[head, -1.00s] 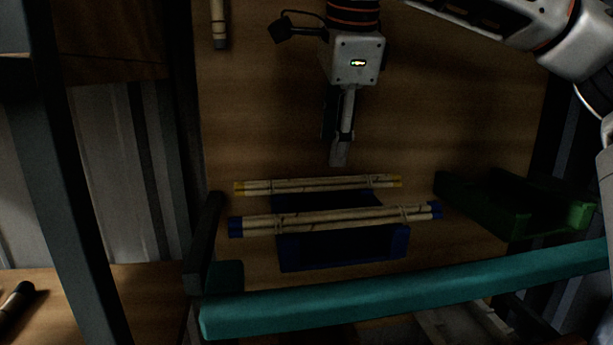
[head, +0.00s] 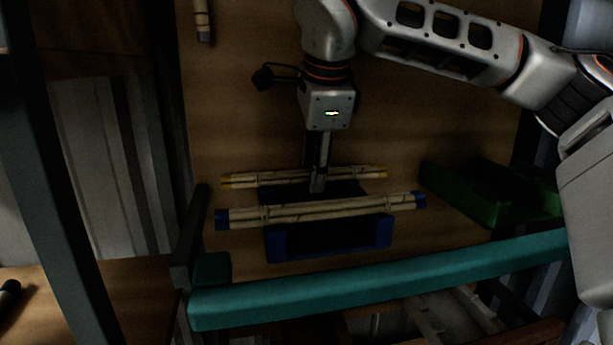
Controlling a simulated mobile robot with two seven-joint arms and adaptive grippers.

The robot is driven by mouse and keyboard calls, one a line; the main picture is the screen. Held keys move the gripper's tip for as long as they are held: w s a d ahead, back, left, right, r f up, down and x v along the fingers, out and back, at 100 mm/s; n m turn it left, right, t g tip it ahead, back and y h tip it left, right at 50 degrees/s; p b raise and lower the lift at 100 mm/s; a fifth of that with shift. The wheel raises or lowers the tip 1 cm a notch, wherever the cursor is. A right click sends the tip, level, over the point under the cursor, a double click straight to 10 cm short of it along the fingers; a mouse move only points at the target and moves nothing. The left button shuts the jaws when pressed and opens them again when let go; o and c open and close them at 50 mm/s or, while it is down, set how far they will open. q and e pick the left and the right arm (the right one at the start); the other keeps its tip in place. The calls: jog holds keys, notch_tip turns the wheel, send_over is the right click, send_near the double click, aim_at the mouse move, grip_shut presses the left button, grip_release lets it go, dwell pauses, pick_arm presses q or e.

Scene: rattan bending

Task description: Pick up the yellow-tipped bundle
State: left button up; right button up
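The yellow-tipped bundle (head: 274,178) is a set of pale rattan sticks with yellow ends, tied near the ends. It lies level across the back of a blue holder (head: 279,245). A blue-tipped bundle (head: 320,211) lies across the same holder, nearer the front. My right gripper (head: 317,186) points down at the middle of the yellow-tipped bundle, and its fingertips overlap the bundle in the picture. The fingers show nearly edge-on, so I cannot tell whether they are apart or closed on the sticks. My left gripper is not in view.
A teal bar (head: 380,277) runs across the front of the wooden work surface. A green holder (head: 492,211) stands at the right. Dark posts stand at the left. The wood behind the bundles is clear.

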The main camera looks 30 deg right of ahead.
grip_shut()
